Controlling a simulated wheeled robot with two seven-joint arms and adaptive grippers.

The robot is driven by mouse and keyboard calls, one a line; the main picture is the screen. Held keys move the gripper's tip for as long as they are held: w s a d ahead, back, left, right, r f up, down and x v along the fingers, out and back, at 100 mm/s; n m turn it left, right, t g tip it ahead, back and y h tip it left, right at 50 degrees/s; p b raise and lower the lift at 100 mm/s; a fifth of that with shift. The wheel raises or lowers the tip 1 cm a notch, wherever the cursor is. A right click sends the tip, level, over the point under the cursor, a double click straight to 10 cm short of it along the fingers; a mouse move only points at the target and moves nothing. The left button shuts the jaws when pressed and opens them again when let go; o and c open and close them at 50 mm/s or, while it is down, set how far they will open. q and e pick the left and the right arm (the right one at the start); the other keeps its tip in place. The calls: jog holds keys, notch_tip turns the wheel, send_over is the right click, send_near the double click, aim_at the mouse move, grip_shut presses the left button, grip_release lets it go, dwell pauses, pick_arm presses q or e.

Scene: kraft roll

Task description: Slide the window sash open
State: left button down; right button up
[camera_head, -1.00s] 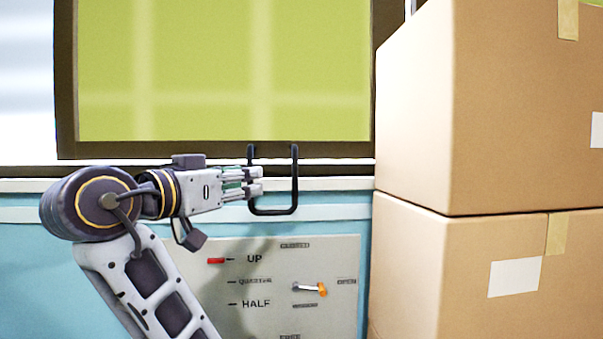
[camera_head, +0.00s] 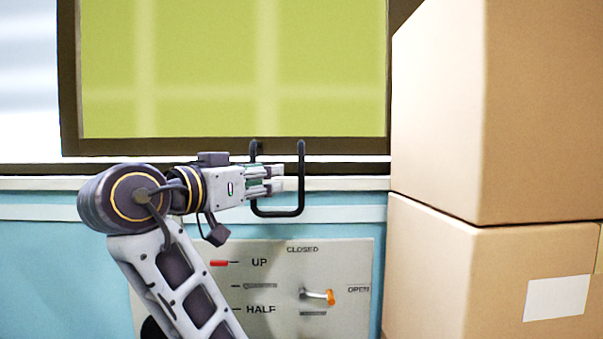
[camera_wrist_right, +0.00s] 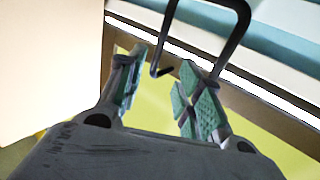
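The window sash has a brown frame (camera_head: 230,148) around a yellow-green pane (camera_head: 205,70) in the head view. A black U-shaped handle (camera_head: 278,213) hangs from its lower rail. My right gripper (camera_head: 276,180) is level with the handle, its fingertips reaching across the near left leg and short of the right leg. In the right wrist view, the two green-padded fingers (camera_wrist_right: 163,92) stand apart, and one leg of the handle (camera_wrist_right: 163,40) shows in the gap between them. I cannot tell whether either finger touches it. My left gripper is not in view.
Two stacked cardboard boxes (camera_head: 445,130) stand close to the right of the handle. Below the sill, a pale panel (camera_head: 345,252) carries the labels UP, HALF, CLOSED and OPEN, a red mark and an orange-tipped lever (camera_head: 329,297).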

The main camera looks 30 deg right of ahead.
aim_at(299, 173)
jog(key=p+x, duration=0.4)
jog(key=x, duration=0.9)
jog(key=shift+d, duration=0.2)
grip_shut()
dwell(0.4)
